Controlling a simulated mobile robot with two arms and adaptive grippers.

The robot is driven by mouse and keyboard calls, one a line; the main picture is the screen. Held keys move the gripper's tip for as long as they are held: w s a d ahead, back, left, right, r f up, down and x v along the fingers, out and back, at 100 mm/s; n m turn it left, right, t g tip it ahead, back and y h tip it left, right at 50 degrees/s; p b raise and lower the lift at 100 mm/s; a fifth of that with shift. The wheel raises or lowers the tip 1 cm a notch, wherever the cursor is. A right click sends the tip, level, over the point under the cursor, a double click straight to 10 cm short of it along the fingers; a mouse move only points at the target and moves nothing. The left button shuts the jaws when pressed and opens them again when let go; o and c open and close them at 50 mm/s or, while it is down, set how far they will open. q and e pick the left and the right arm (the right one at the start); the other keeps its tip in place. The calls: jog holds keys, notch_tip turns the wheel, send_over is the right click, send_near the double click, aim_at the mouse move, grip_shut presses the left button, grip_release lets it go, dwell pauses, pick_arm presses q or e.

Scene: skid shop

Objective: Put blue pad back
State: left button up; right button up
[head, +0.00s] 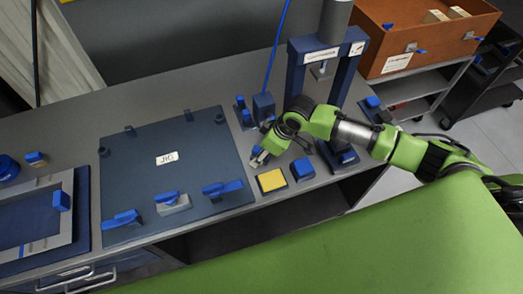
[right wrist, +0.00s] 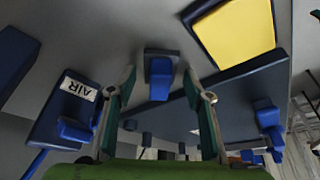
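My right gripper (head: 260,157) points down near the bench's front edge, behind a yellow pad in a dark frame (head: 272,181). In the right wrist view its fingers (right wrist: 160,84) are spread. A small blue piece (right wrist: 159,78) on a dark base shows between them, with gaps on both sides. A larger blue block (head: 302,169) sits right of the yellow pad. The yellow pad also shows in the right wrist view (right wrist: 236,32). I cannot tell for sure which blue piece is the pad. My left gripper is out of view.
A jig plate (head: 140,150) with several blue clamps lies to the left. A dark blue block labelled AIR (right wrist: 62,112) stands close to the gripper. A blue press (head: 350,80) stands behind my right arm. A brown crate (head: 440,42) is at the back right.

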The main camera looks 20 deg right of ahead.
jog(key=b+v, duration=0.1)
jog(key=v, duration=1.1)
jog(key=shift+r, duration=0.25)
jog(key=shift+w+a, duration=0.1)
